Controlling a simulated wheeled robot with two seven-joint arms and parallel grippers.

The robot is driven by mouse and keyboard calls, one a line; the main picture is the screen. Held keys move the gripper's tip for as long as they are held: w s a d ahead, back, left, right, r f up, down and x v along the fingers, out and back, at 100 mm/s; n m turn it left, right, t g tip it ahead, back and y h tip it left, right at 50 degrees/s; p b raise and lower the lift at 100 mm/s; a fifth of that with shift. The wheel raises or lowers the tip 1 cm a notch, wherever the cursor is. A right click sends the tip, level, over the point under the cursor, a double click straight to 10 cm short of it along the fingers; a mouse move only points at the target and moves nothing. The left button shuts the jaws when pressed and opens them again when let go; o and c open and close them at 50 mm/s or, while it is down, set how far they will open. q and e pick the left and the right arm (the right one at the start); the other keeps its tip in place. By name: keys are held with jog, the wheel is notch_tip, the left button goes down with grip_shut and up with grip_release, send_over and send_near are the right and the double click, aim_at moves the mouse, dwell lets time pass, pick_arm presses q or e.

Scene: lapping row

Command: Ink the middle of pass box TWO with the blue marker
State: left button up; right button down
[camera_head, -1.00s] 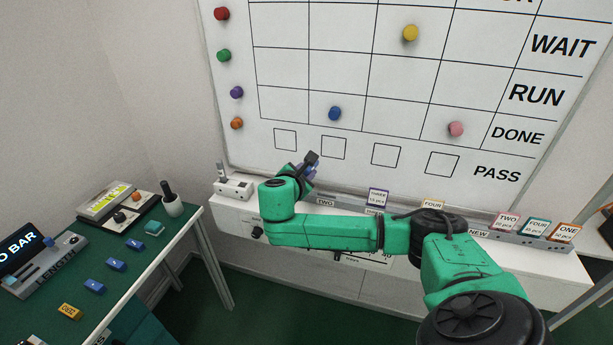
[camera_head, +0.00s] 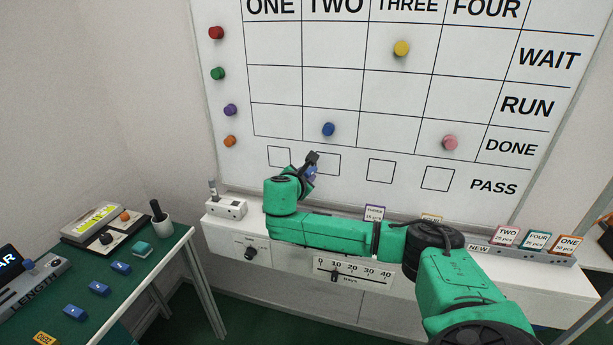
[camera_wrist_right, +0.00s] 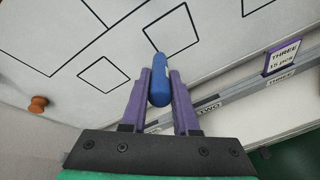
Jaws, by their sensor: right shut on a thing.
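My right gripper (camera_head: 313,166) is shut on the blue marker (camera_wrist_right: 160,82), held between its purple fingers in the right wrist view. In the head view only a little of the marker (camera_head: 310,174) shows beside the dark gripper. Pass box TWO (camera_head: 330,164) is an empty outlined square on the whiteboard, second from the left in the PASS row. The gripper is at its lower left and covers part of its edge. In the wrist view the marker's far end overlaps the lower edge of box TWO (camera_wrist_right: 174,28); I cannot tell whether it touches the board. My left gripper is out of view.
A ledge (camera_head: 226,228) with a card rail runs below the board. Pass box ONE (camera_head: 279,157) and box THREE (camera_head: 381,171) flank box TWO. A blue magnet (camera_head: 328,129) sits above box TWO. A green table (camera_head: 160,262) with small items stands at left.

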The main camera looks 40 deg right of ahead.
jog(key=shift+w+d, duration=0.45)
jog(key=shift+d, duration=0.25)
dwell(0.3)
